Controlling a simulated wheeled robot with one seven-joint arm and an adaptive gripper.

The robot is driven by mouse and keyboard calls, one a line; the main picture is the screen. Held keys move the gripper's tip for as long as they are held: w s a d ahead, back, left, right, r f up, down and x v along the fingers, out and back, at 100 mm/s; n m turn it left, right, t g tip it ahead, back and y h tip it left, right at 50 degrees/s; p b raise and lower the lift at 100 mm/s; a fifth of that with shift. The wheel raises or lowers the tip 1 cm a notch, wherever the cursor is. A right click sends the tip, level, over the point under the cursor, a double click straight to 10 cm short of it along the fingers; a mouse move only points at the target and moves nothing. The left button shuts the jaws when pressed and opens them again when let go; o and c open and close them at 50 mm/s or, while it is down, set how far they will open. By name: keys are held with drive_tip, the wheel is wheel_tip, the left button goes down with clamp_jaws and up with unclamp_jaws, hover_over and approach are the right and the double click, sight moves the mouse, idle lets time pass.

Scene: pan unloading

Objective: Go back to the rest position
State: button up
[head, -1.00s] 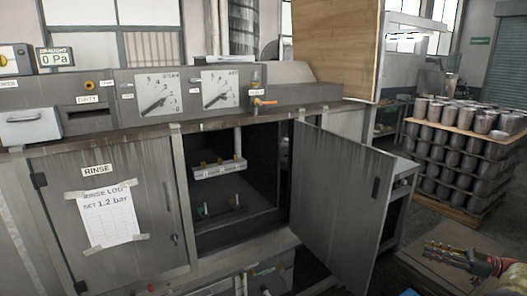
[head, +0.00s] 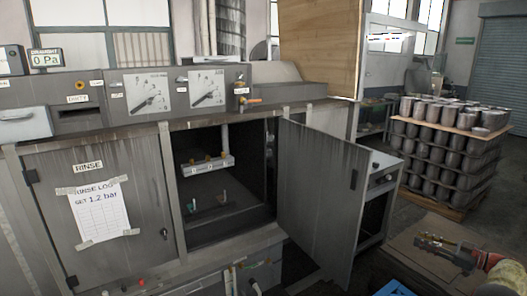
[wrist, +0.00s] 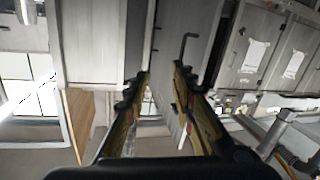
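Nothing is held. The grey washing cabinet (head: 95,150) stands at left and centre, with its right door swung open. Inside the dark opening is a small pale ledge with fittings (head: 207,165).
A stack of metal pans (head: 445,160) on a pallet stands at the right. A tall wooden panel (head: 320,45) rises behind the cabinet. A low grey unit (head: 385,180) stands behind the open door.

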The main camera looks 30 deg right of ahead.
drive_tip(key=s+d+f+m+g+h, duration=0.1)
drive_tip(key=d+f+m+g+h, duration=0.3)
drive_tip(key=d+h, duration=0.4)
drive_tip(key=s+d+f+m+g+h, duration=0.1)
drive_tip(key=s+d+m+g+h, duration=0.15)
drive_tip(key=d+m+h, duration=0.45)
drive_tip(key=w+a+r+g+y, duration=0.1)
drive_tip(key=a+r+g+y, duration=0.15)
drive_tip(key=a, duration=1.25)
drive_tip(key=w+a+r+m+g+y, duration=0.1)
drive_tip(key=w+a+g, duration=0.15)
drive_tip(key=a, duration=1.25)
drive_tip(key=w+a+r+g+y, duration=0.15)
drive_tip(key=a+g, duration=0.25)
drive_tip(key=a, duration=1.1)
drive_tip(key=s+a+r+n+t+y, duration=0.1)
drive_tip(key=s+a+r+n, duration=0.1)
drive_tip(key=a, duration=1.2)
drive_tip(key=s+a+r+n+t+y+b, duration=0.1)
drive_tip(key=s+a+r, duration=0.3)
drive_tip(key=a, duration=1.1)
drive_tip(key=s+a+r+n+t+y, duration=0.2)
drive_tip(key=a+r+n+y, duration=0.1)
drive_tip(key=a, duration=1.1)
drive_tip(key=shift+s+a+r+n+b, duration=0.2)
drive_tip(key=shift+s+n+b, duration=0.1)
drive_tip(key=shift+s+n, duration=0.1)
